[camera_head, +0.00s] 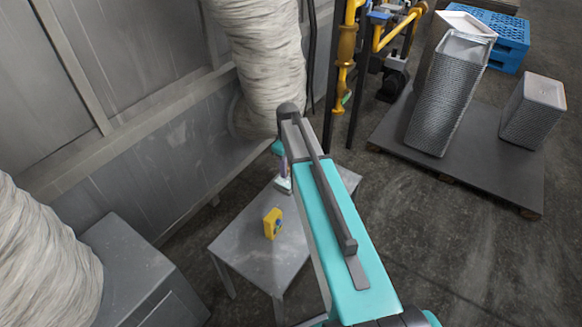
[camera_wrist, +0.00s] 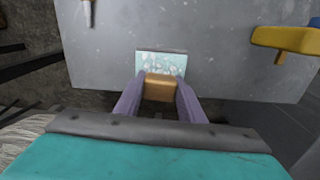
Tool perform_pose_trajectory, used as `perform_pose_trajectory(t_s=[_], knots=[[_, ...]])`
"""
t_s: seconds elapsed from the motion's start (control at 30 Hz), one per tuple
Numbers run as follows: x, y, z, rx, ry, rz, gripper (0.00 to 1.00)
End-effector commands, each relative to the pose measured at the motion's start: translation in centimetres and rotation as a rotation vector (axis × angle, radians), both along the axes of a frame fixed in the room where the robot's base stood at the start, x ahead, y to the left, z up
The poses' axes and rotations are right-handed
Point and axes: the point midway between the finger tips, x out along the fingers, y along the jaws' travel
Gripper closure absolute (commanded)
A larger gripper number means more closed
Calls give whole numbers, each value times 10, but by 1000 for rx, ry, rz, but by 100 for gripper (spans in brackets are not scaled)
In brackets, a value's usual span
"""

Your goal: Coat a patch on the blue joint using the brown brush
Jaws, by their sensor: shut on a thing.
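My gripper (camera_wrist: 158,80) has its purple fingers shut on a brown block (camera_wrist: 160,88), which looks like the handle of the brown brush. A pale blue-white speckled piece (camera_wrist: 160,64) shows just beyond the fingertips; I cannot tell whether it belongs to the brush or lies on the table. In the head view my gripper (camera_head: 284,168) is over the far part of the grey table, with the pale piece (camera_head: 283,185) below it. No coating is discernible there.
The grey table (camera_head: 238,245) is mostly bare. A brown piece (camera_wrist: 88,12) shows at the wrist view's upper left. Yellow pipes (camera_head: 347,45) stand behind the table. A grey cabinet (camera_head: 130,265) is at left, and tray stacks (camera_head: 447,95) are at right.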

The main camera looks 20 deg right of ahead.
Motion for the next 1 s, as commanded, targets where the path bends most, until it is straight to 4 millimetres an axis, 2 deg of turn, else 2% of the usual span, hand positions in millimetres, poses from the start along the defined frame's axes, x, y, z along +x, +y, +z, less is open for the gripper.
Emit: perform_pose_trajectory(t_s=[0.6, 1.0], knots=[[0, 0, 34, 0, -1, 0, 82], [0, 0, 36, 0, 0, 0, 82]])
